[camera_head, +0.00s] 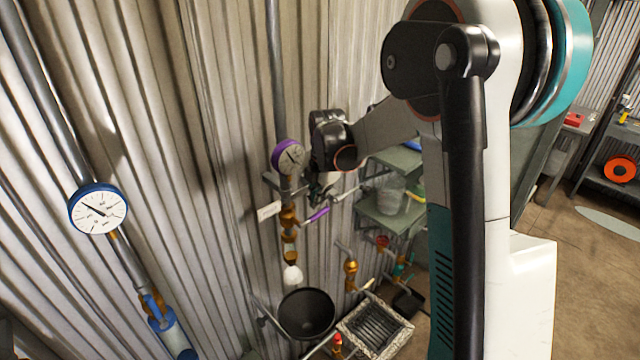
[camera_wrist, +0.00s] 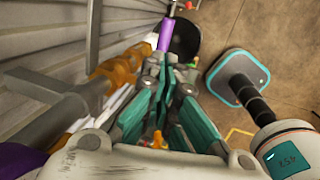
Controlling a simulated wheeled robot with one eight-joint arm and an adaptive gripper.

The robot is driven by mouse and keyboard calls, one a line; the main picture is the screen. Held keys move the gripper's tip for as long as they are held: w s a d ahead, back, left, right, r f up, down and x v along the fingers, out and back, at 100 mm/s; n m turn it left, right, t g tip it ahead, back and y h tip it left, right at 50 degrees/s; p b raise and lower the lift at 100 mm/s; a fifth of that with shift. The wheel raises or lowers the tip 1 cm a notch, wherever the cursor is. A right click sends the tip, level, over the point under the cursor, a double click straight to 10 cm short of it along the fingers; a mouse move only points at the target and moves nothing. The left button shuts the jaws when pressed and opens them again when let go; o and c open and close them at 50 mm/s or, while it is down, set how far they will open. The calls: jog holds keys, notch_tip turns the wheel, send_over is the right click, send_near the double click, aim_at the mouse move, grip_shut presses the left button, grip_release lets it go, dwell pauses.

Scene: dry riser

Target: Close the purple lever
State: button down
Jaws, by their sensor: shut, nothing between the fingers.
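The purple lever (camera_head: 318,214) sticks out to the right from a brass valve (camera_head: 289,216) on the vertical pipe under the purple-rimmed gauge (camera_head: 289,157). It lies crosswise to that pipe. My gripper (camera_head: 318,196) is just above the lever in the head view, small and partly dark. In the wrist view the teal fingers (camera_wrist: 161,62) are together and empty. The purple lever (camera_wrist: 166,34) shows just past their tips, with the brass valve (camera_wrist: 113,68) to the left. I cannot tell whether the fingertips touch the lever.
A blue gauge (camera_head: 98,209) and a blue-handled valve (camera_head: 157,308) are on the left pipe. A black bowl (camera_head: 307,313) is below the purple lever's pipe. Another brass valve (camera_head: 351,272) and shelves (camera_head: 388,212) stand close on the right. The corrugated wall is close behind.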

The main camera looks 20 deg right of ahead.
aim_at(318, 217)
jog(key=shift+p+x, duration=0.35)
jog(key=shift+x, duration=1.9)
jog(key=shift+d+f+b, duration=0.15)
jog(key=shift+f+b, duration=0.55)
jog(key=shift+b, duration=0.35)
jog(key=shift+s, duration=0.15)
